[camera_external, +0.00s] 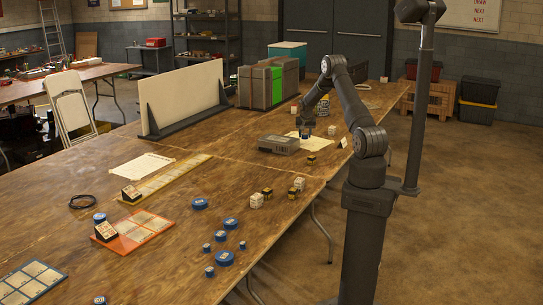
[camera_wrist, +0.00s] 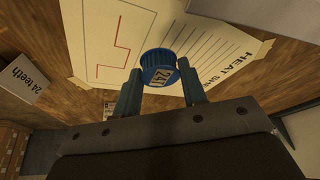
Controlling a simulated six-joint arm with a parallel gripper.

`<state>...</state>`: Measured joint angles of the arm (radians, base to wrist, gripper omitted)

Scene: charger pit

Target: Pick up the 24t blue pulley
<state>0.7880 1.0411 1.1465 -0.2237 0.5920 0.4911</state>
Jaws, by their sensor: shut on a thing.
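The blue pulley (camera_wrist: 158,68) with a pale label reading 24t is between the fingertips of my gripper (camera_wrist: 160,84) in the wrist view. The gripper is shut on it. In the outside view my gripper (camera_external: 305,130) points down over a cream paper sheet on the table, with the blue pulley (camera_external: 306,137) small below it. The sheet (camera_wrist: 107,30) shows a red stepped line and printed text in the wrist view. I cannot tell whether the pulley touches the sheet. A white card (camera_wrist: 24,78) reading "24 teeth" stands to the left in the wrist view.
A grey box (camera_external: 279,145) lies left of my gripper in the outside view. Several blue pulleys (camera_external: 225,258) and small cubes (camera_external: 257,201) are spread over the near table. A white upright panel (camera_external: 183,95) stands behind. Bare wood (camera_external: 150,270) shows at the front.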

